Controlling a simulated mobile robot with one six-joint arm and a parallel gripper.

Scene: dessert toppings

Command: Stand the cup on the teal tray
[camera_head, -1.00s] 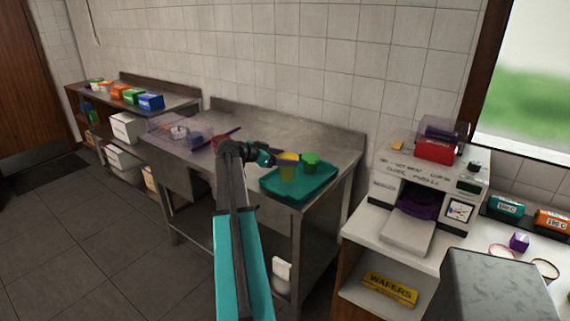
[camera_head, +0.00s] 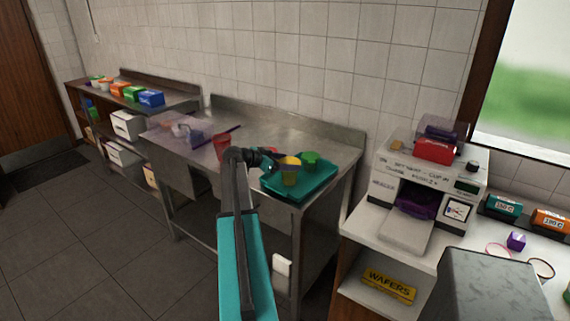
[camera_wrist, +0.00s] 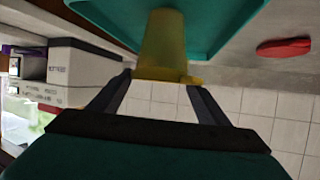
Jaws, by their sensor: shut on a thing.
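Whether the cup's base touches the tray cannot be told.
A red item (camera_wrist: 284,47) lies near the tray in the wrist view. A white machine (camera_head: 425,185) stands on the right counter.

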